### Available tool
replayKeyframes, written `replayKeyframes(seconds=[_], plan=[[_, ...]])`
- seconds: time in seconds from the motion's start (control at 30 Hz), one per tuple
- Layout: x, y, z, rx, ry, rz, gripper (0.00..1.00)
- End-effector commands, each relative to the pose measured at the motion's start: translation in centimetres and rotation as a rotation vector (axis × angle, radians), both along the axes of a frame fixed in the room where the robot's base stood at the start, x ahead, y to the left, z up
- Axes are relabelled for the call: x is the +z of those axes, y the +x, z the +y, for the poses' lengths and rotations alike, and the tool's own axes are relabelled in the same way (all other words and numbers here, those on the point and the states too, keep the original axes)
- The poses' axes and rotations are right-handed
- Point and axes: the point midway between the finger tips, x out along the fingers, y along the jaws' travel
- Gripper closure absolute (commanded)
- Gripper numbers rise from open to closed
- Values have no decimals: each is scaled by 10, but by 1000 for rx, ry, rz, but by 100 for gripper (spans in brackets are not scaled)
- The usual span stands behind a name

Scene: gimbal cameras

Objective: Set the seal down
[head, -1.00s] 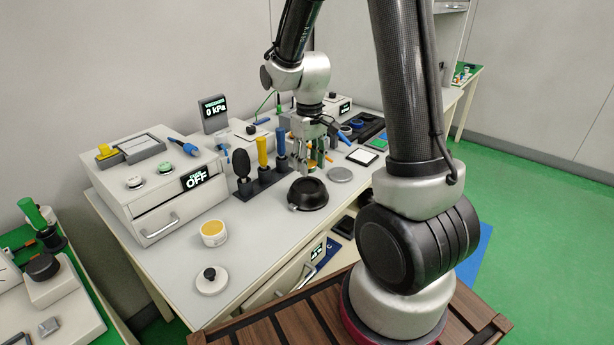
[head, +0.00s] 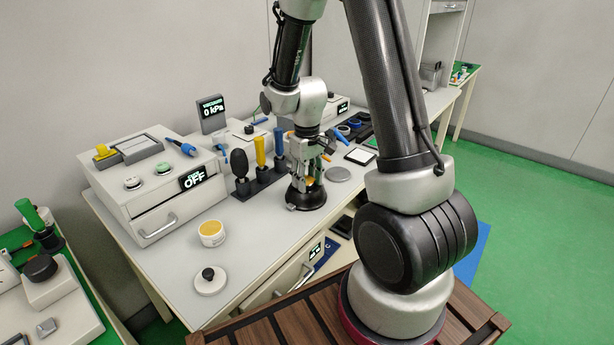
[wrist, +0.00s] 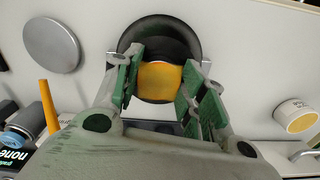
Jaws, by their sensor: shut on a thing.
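An orange-yellow piece, which I take to be the seal (wrist: 160,80), sits between the green-padded fingers of my gripper (wrist: 160,88) in the wrist view. My gripper is shut on it. In the head view my gripper (head: 305,180) points down over a round black base (head: 310,202) on the bench, and a bit of orange shows at the fingers. The black base also shows in the wrist view (wrist: 188,31), partly behind the seal. I cannot tell whether the seal touches the base.
A rack (head: 262,182) with upright handled tools stands just left of my gripper. A flat grey disc (head: 338,174) lies to its right. A white tub with yellow contents (head: 212,233) and a white lid with a black knob (head: 210,281) are at the front left, with bare bench around them.

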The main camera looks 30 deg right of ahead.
Motion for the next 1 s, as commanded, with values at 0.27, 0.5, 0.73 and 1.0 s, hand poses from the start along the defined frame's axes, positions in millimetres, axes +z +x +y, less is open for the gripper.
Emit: replayKeyframes(seconds=[0.27, 0.5, 0.73, 1.0], plan=[[-3, -1, 0, 0, 0, 2, 37], [-2, -1, 0, 0, 0, 1, 37], [10, 0, 0, 0, 0, -2, 37], [70, 1, 0, 0, 0, -5, 37]])
